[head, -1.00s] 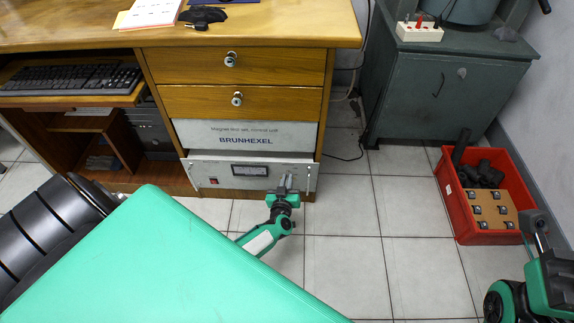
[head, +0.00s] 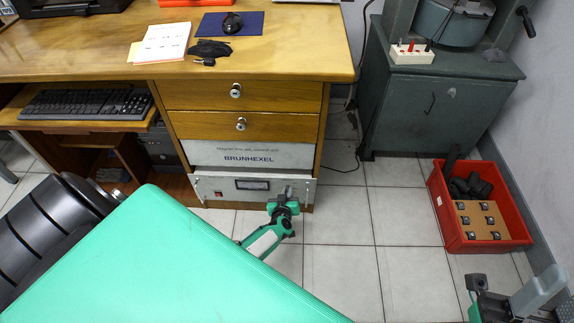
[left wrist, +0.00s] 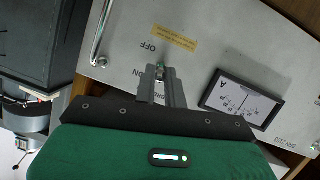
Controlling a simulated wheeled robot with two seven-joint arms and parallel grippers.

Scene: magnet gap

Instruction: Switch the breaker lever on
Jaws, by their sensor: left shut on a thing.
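The grey control unit (head: 220,189) with the breaker lever sits at the bottom of the desk's drawer stack. My left gripper (head: 285,193) is at the right part of its front panel. In the left wrist view my left gripper (left wrist: 161,78) is shut on the breaker lever (left wrist: 160,67). Only a small green-tinted bit of the lever shows between the fingers; the rest is hidden. The "OFF" label (left wrist: 149,47) and "ON" label (left wrist: 138,75) are printed beside it. I cannot tell the lever's exact position. My right gripper (head: 510,298) is low at the right, apart from the panel.
An analog meter (left wrist: 243,100) and a metal handle (left wrist: 102,35) are on the panel by the gripper. A red crate (head: 440,215) stands on the floor at right, and a dark green cabinet (head: 440,105) stands behind. Tiled floor between is clear.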

